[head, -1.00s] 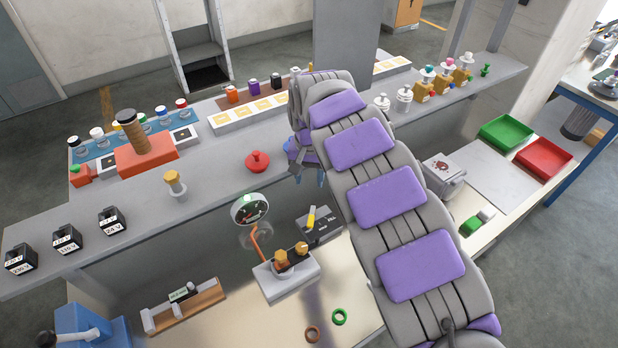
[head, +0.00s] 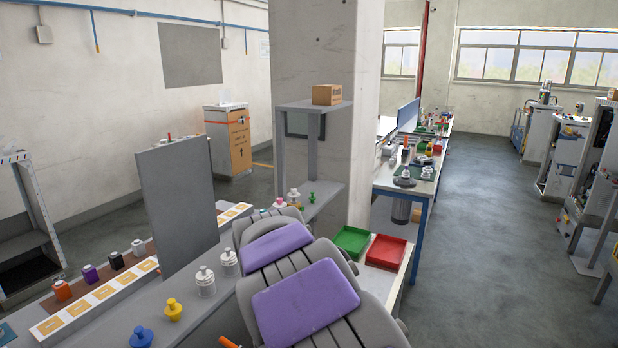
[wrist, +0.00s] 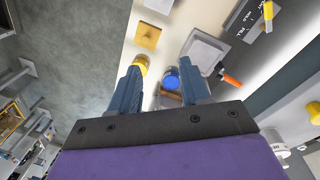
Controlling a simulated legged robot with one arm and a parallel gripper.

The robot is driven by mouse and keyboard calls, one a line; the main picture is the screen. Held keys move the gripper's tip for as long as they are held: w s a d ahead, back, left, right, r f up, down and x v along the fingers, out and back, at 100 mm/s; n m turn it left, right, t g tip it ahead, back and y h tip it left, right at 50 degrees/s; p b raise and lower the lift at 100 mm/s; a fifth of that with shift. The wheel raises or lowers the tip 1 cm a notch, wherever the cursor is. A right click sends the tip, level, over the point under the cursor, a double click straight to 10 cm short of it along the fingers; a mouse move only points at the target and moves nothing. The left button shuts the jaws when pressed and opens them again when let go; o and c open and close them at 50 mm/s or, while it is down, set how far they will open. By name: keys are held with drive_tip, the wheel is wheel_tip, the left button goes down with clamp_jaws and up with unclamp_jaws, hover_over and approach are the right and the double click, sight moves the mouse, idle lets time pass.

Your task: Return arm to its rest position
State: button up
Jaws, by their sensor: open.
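My arm with purple pads shows in the head view at the bottom centre; its end is out of that picture. In the wrist view, my gripper (wrist: 160,68) has its two blue fingers apart. A blue round object (wrist: 171,82) shows beyond the gap between the fingers. I see no thing held. A yellow knob (wrist: 140,62) shows close to the left fingertip; I cannot tell whether they touch.
In the head view, a shelf carries a yellow knob (head: 173,308), a blue knob (head: 142,336) and white knobs (head: 205,281). A grey upright panel (head: 180,210), green tray (head: 351,241), red tray (head: 386,250) and pillar (head: 350,120) stand nearby. The right floor is open.

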drive_tip(key=s+d+r+m+g, duration=0.1)
drive_tip(key=s+d+r, duration=0.1)
drive_tip(key=s+d, duration=1.05)
drive_tip(key=s+d+f, duration=0.2)
drive_tip(key=s+d, duration=0.1)
drive_tip(key=s, duration=0.6)
drive_tip(key=s+d+f+g+y, duration=0.1)
drive_tip(key=s+d+f, duration=0.1)
drive_tip(key=s, duration=0.7)
drive_tip(key=shift+d+f+b, duration=0.3)
drive_tip(key=shift+d+b, duration=0.1)
drive_tip(key=shift+d, duration=0.25)
drive_tip(key=shift+a, duration=0.2)
